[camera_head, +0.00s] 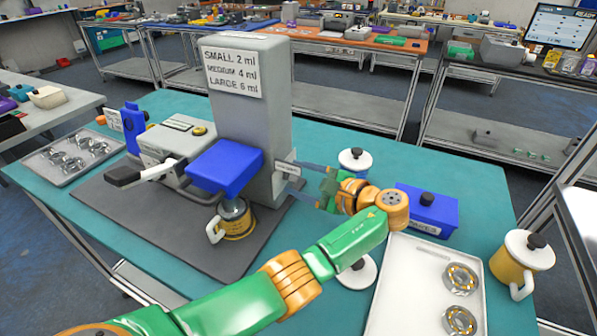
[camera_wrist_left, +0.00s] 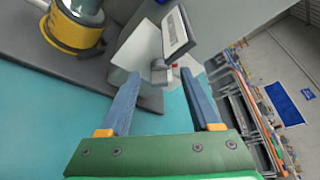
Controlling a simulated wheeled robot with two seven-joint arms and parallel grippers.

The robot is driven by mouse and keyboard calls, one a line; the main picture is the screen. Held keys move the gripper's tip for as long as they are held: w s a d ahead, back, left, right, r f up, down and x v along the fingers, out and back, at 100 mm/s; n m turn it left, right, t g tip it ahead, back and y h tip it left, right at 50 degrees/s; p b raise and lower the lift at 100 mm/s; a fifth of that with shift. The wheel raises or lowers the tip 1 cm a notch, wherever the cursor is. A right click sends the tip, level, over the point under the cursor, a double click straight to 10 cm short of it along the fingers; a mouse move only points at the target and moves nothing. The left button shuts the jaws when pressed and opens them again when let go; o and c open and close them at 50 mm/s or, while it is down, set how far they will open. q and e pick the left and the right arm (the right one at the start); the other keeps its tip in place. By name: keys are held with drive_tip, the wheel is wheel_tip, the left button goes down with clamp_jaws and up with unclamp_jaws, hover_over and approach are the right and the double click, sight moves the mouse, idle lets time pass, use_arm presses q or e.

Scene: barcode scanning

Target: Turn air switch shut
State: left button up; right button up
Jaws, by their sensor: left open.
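A grey machine (camera_head: 252,115) stands on the table with a small white label plate (camera_head: 288,168) low on its right side. In the left wrist view the plate (camera_wrist_left: 178,32) is beside a small grey switch piece with a bit of red (camera_wrist_left: 160,74), which I take to be the air switch; its setting is not clear. My left gripper (camera_head: 303,183) is open, its blue fingers pointing at that side of the machine. In the left wrist view the gripper (camera_wrist_left: 161,74) has its fingertips either side of the switch piece; I cannot tell if they touch. My right gripper is not in view.
A yellow mug (camera_head: 238,221) stands under the machine's blue head (camera_head: 225,168). To the right are a blue box (camera_head: 428,212), a white tray (camera_head: 405,290) with metal parts, and a lidded yellow mug (camera_head: 518,262). White-lidded items stand near my left arm.

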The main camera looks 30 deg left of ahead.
use_arm(q)
clamp_jaws()
idle(0.4)
drive_tip(key=shift+f+n+t, duration=0.1)
drive_tip(key=shift+n+t, duration=0.2)
drive_tip(key=shift+n, duration=0.5)
drive_tip(key=shift+f+n+t+y+b, duration=0.15)
drive_tip(key=shift+n+t+y+b, duration=0.25)
drive_tip(key=shift+n, duration=0.3)
drive_tip(key=n+y+b, duration=0.1)
drive_tip(key=n+b, duration=0.1)
drive_tip(key=shift+f+t+b, duration=0.15)
drive_tip(key=shift+t+b, duration=0.15)
drive_tip(key=shift+s+n+y+b, duration=0.1)
drive_tip(key=shift+n+y+b, duration=0.2)
drive_tip(key=shift+n+b, duration=0.7)
